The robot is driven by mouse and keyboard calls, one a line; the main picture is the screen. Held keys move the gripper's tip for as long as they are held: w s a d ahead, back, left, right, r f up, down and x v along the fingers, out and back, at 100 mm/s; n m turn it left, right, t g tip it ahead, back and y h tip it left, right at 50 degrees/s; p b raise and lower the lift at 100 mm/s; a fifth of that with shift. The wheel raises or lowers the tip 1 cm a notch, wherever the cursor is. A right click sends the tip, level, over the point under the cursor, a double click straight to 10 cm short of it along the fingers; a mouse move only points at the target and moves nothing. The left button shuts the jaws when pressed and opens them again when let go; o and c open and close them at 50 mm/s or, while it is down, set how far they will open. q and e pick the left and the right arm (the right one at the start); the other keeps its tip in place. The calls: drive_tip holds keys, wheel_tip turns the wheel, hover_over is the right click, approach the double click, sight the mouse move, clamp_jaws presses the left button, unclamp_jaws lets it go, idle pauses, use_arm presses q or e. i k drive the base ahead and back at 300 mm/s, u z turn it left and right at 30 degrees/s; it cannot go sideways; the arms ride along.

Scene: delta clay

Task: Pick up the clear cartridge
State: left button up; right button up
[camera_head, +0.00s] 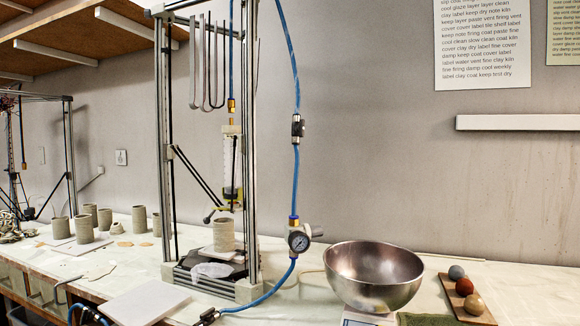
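A clear, upright cartridge (229,172) hangs in the tall metal-framed clay printer (164,120), left of the picture's middle. A brass fitting and a blue hose (232,60) run up from its top. Thin dark rods cross close to the cartridge. Neither of my grippers is in view.
A pressure gauge (299,240) on a blue hose stands right of the printer frame. A large steel bowl (372,272) and a wooden board with coloured balls (466,297) are further right. A white slab (143,303) lies at the front left. Several clay cups (84,229) stand at left.

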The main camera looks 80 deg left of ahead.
sight(227, 143)
drive_tip(key=k, duration=0.75)
drive_tip(key=u, duration=1.45)
